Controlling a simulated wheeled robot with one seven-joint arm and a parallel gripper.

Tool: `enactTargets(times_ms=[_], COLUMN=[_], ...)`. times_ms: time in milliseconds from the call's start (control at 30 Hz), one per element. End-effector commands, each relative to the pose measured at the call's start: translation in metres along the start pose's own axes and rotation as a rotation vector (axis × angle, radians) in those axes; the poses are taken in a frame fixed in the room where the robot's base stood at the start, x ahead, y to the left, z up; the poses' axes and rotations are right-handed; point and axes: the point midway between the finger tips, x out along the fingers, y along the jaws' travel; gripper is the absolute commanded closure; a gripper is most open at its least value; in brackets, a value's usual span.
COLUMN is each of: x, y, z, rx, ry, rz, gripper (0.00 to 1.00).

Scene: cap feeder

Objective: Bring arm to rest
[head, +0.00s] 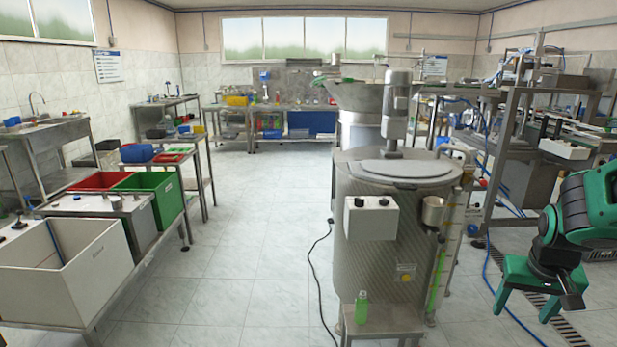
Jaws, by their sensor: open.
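My green and black arm (588,212) is at the right edge of the head view, bent at a black joint. My gripper (525,309) hangs below it, with green fingers spread apart and pointing down. It is open, and I see nothing between its fingers. It is in front of and to the right of the steel tank (385,265), apart from it. The rest of the arm is cut off by the right edge of the picture.
A small steel stand (385,325) with a green bottle (361,308) is in front of the tank. A steel machine frame (497,150) rises behind my arm. Blue hose (487,275) and black cable (312,268) lie on the floor. The tiled aisle (260,230) left of the tank is free.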

Motion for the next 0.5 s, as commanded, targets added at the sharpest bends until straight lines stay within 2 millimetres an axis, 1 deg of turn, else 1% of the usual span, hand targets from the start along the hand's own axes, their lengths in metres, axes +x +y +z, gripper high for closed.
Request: enactTargets(times_ms=[33, 100, 300, 400, 500], x=[-0.014, -0.030, -0.071, -0.086, -0.095], y=[0.007, 0.015, 0.031, 0.034, 0.035], z=[0.017, 0.042, 0.114, 0.142, 0.162], rx=[0.020, 0.045, 0.111, 0.134, 0.149], ry=[-0.025, -0.074, -0.205, -0.256, -0.292], rz=[-0.003, -0.007, -0.025, -0.035, -0.043], gripper=[0.37, 0.37, 0.37, 0.37, 0.37])
